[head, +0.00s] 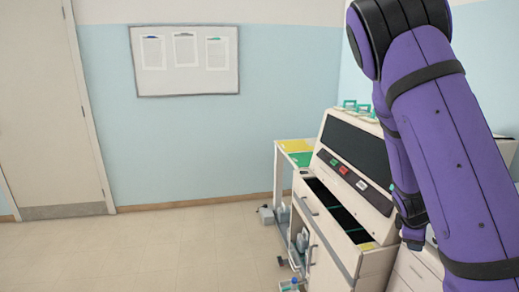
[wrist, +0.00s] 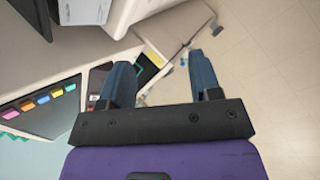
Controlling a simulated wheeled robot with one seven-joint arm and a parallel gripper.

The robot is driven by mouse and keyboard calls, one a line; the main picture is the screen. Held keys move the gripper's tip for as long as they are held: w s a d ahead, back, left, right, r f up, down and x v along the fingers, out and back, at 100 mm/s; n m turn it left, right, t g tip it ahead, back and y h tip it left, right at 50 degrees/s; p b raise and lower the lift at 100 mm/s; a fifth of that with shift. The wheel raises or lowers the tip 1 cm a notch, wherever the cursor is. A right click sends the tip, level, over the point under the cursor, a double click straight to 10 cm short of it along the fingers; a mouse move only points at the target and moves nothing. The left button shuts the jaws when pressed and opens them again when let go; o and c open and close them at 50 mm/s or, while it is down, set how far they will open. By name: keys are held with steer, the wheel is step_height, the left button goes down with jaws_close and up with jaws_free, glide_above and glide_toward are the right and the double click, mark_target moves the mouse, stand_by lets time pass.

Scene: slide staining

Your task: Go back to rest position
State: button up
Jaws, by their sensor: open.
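My gripper shows in the wrist view (wrist: 162,75) with its two blue fingers apart and nothing between them. In the head view my purple arm fills the right side and reaches down in front of the staining machine (head: 350,165); the gripper's fingertips there are small and partly hidden. The machine is cream coloured with a dark sloped panel and an open dark compartment (head: 335,208) at its front. In the wrist view, a row of coloured tabs (wrist: 42,99) lies to the left of the gripper.
A small side table (head: 295,158) with yellow and green sheets stands left of the machine. Bottles (head: 302,240) stand low beside it. White drawers (head: 412,270) are at lower right. A notice board (head: 184,60) hangs on the wall. The floor (head: 150,250) on the left is clear.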

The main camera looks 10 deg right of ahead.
steer(key=s+a+r+m+t+y, duration=0.1)
steer(key=s+a+r+m+y, duration=0.2)
steer(key=a+r, duration=0.45)
steer(key=s+a+r+m+y, duration=0.25)
steer(key=a+r, duration=0.35)
steer(key=r, duration=0.3)
steer(key=s+a+r+m+t, duration=0.1)
steer(key=s+a+r+m, duration=0.1)
steer(key=s+a+r, duration=0.2)
steer(key=s+a+r+m, duration=0.2)
steer(key=s+r, duration=0.5)
steer(key=s, duration=0.4)
steer(key=shift+s+a+r+t, duration=0.15)
steer(key=shift+a+t, duration=0.25)
steer(key=shift+a, duration=0.45)
